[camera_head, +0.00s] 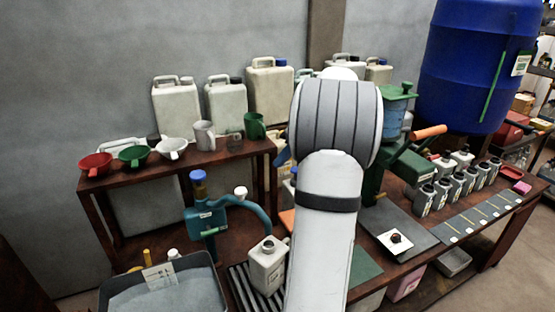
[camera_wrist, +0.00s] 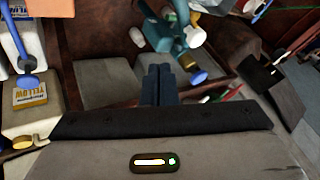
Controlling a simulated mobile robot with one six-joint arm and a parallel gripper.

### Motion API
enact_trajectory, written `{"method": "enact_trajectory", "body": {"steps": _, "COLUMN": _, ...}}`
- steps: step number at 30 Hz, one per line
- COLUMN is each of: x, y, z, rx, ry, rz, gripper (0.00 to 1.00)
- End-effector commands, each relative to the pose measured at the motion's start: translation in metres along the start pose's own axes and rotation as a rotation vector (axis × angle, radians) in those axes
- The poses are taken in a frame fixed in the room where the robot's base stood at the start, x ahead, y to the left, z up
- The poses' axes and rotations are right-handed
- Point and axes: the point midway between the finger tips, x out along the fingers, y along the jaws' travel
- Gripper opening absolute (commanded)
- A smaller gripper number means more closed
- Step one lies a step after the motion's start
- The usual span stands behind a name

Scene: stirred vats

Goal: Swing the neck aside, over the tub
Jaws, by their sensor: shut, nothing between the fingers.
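The teal neck (camera_head: 250,207) curves right from a teal pump (camera_head: 207,225) with a blue cap. Its end hangs above a white jug (camera_head: 268,265) on a striped rack. In the wrist view, my gripper's dark fingers (camera_wrist: 160,83) are together and empty. A teal part with a white round end (camera_wrist: 195,37) lies just beyond them; I cannot tell whether it is the neck. My arm hides the gripper in the head view.
Red, green and white funnels (camera_head: 133,155) and cups stand on the shelf at the left, with large jerrycans behind. A green machine (camera_head: 405,170) with an orange handle and several small bottles (camera_head: 458,185) stand at the right. A blue barrel (camera_head: 475,70) is behind.

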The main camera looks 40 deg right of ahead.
Motion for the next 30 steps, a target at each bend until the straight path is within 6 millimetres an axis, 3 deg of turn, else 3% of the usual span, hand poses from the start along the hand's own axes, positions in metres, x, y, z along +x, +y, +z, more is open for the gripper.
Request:
{"method": "enact_trajectory", "body": {"steps": 10, "x": 0.073, "y": -0.002, "z": -0.001, "rx": 0.002, "ry": -0.003, "rz": -0.004, "gripper": 0.0}}
{"method": "enact_trajectory", "body": {"steps": 18, "x": 0.087, "y": -0.033, "z": -0.001, "rx": 0.0, "ry": -0.002, "rz": -0.001, "gripper": 0.0}}
{"method": "enact_trajectory", "body": {"steps": 30, "x": 0.093, "y": -0.041, "z": 0.0, "rx": -0.002, "ry": -0.003, "rz": -0.001, "gripper": 0.0}}
